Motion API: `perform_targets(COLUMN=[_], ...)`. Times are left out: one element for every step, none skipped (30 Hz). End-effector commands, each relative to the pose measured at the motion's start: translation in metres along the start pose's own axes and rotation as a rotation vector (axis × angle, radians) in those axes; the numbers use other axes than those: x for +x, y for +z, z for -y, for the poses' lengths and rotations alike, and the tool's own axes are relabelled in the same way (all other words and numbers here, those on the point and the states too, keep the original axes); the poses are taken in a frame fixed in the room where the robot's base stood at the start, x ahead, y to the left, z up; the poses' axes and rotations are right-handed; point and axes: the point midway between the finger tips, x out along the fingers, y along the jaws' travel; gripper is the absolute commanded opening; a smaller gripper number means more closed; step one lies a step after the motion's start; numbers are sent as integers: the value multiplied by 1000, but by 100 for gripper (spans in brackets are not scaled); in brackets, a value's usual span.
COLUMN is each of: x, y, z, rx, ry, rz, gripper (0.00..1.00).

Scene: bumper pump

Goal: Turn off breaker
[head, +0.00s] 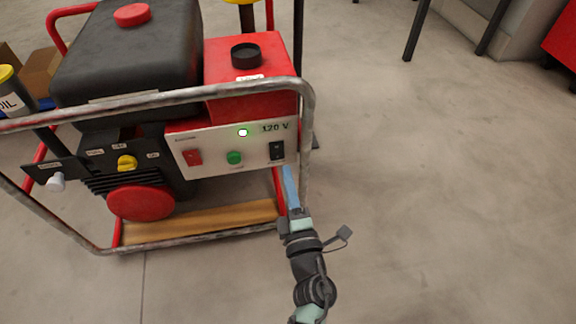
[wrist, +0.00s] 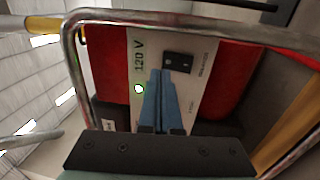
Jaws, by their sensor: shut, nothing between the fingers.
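The breaker appears to be the black switch (head: 277,150) at the right end of the white panel (head: 215,150), under the "120 V" lettering. It also shows in the wrist view as a black switch (wrist: 178,62); its small label is too blurred to read for sure. My gripper (head: 287,170) is shut and empty, its blue fingers pointing at the panel just below the switch. In the wrist view my gripper's fingertips (wrist: 161,73) show close together, just beside the switch. I cannot tell whether they touch it.
A lit green-white lamp (head: 242,132), a green button (head: 235,157) and a red switch (head: 191,157) share the panel. A metal tube frame (head: 309,120) surrounds the generator, its upright beside my gripper. A yellow knob (head: 127,162) is at left. The floor at right is clear.

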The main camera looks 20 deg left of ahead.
Motion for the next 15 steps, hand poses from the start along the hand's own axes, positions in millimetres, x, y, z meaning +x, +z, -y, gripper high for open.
perform_targets(x=[-13,-20,-28,-34,-40,-47,-52,-56,-62,-65,-67,-70,-72,-74,-75], y=[0,0,0,0,0,0,0,0,0,0,0,0,0,0,0], z=[-10,-12,-14,-15,-16,-17,-18,-19,-20,-20,-20,-21,-21,-21,-21], rx=[2,1,1,1,1,1,0,-1,-1,0,0,0,0,0,-1], ry=[-4,-3,-3,-3,-3,-3,-3,-2,-2,-1,0,0,0,0,0], rz=[3,3,3,2,2,1,1,1,1,1,0,0,0,0,1], gripper=[0,0,0,0,0,0,0,0,0,0,0,0,0,0,0])
